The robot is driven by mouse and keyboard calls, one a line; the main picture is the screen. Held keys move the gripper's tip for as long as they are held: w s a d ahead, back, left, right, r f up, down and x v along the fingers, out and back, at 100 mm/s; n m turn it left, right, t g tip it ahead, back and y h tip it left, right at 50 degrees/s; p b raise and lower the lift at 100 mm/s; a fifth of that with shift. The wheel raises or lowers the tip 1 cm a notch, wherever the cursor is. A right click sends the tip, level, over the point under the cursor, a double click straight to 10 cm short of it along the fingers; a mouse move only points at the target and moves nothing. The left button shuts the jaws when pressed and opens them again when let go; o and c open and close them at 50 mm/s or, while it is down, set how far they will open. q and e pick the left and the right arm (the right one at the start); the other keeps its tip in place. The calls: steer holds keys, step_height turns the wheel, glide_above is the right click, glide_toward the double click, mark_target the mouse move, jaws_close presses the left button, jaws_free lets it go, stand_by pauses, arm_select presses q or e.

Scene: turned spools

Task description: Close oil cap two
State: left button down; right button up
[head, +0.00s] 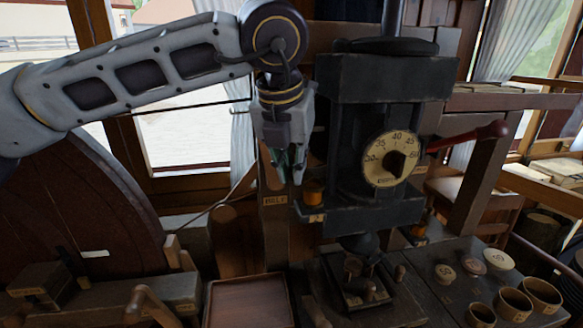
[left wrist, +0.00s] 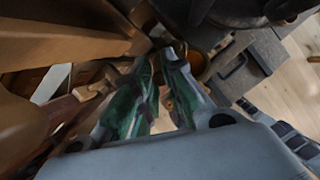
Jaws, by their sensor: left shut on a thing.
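My left gripper (head: 290,172) hangs fingers-down at the left side of the dark machine head (head: 370,110). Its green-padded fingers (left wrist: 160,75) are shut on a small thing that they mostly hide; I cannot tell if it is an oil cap. An amber oil cup (head: 314,192) sits on a bracket just right of and below the fingertips. In the left wrist view an amber round rim (left wrist: 197,64) lies close beside the fingertips. A second amber cup (head: 418,231) is low on the machine's right side. Numbers on the caps are not readable. My right gripper is not in view.
A dial (head: 390,159) and a red-handled lever (head: 470,135) are on the machine. A labelled wooden post (head: 275,225) stands beside the gripper. A wooden tray (head: 250,303) lies below, with round discs and cups (head: 515,301) at right. A large wheel (head: 75,220) stands at left.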

mark_target(304, 184)
arm_select(q)
steer(key=shift+s+d+f+n+b, duration=0.15)
steer(key=shift+n+b, duration=0.15)
steer(key=shift+b, duration=0.2)
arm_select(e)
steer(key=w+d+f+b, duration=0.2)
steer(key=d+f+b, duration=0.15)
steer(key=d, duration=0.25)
arm_select(q)
steer(key=n+y, duration=0.1)
steer(key=n, duration=0.1)
steer(key=s+d+n+b, duration=0.1)
steer(key=n, duration=0.1)
steer(key=n+y+b, duration=0.1)
steer(key=n, duration=0.1)
steer(key=shift+s+d+y, duration=0.15)
steer(key=shift+d+y, duration=0.15)
steer(key=shift+d, duration=0.1)
steer(key=shift+s+d+n+y+b, duration=0.1)
steer(key=shift+d+n+y+b, duration=0.15)
steer(key=shift+n, duration=0.55)
steer(key=shift+d+n+y+b, duration=0.1)
steer(key=shift+d+n+y, duration=0.2)
steer(key=shift+n, duration=0.5)
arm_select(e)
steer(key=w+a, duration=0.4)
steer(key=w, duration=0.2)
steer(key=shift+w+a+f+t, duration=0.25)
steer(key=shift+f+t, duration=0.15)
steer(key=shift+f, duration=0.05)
